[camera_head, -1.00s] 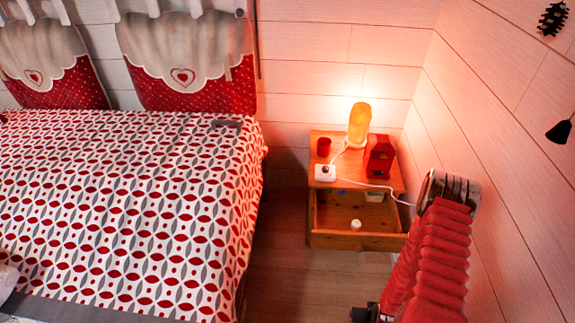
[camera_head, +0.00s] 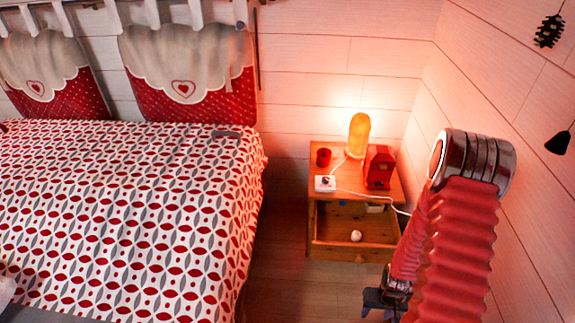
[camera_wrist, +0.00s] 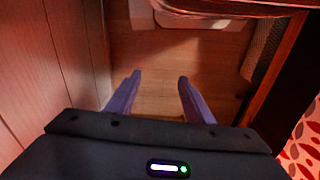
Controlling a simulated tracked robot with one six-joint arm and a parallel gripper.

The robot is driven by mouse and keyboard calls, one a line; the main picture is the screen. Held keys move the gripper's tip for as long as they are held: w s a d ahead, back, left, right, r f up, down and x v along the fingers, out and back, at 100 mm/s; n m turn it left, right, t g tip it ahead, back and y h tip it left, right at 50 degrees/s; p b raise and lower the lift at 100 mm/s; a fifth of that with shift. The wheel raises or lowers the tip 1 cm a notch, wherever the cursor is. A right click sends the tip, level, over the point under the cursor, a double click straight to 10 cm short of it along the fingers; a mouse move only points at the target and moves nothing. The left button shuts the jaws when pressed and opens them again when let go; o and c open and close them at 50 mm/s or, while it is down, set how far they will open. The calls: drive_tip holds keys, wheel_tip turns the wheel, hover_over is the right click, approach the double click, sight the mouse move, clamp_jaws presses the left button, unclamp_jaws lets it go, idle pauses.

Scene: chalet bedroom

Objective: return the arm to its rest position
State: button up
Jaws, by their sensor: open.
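My arm is folded at the right of the head view, its red ribbed sleeve rising to a metal elbow. My gripper (camera_head: 378,301) shows partly at the lower edge there, left of the sleeve, in front of the nightstand. In the wrist view my gripper (camera_wrist: 159,80) has its two dark fingers apart with nothing between them. It points toward a brown wooden surface.
A nightstand (camera_head: 330,248) with its drawer open stands by the right wall, holding a lit lamp (camera_head: 358,135), a red cup (camera_head: 323,157), a red box (camera_head: 379,167) and a white socket block (camera_head: 325,183). A round white item (camera_head: 356,236) lies in the drawer. The bed (camera_head: 130,220) fills the left.

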drive_tip(key=s+a+r+t, duration=0.1)
drive_tip(key=a+r, duration=0.3)
drive_tip(key=r, duration=1.3)
drive_tip(key=s+a+r+n+t, duration=0.1)
drive_tip(key=s+a+r+t, duration=0.1)
drive_tip(key=r, duration=1.5)
drive_tip(key=s+a+r+t, duration=0.2)
drive_tip(key=a+r, duration=0.4)
drive_tip(key=r, duration=1.1)
drive_tip(key=shift+s+a+n, duration=0.4)
drive_tip(key=shift+d, duration=0.1)
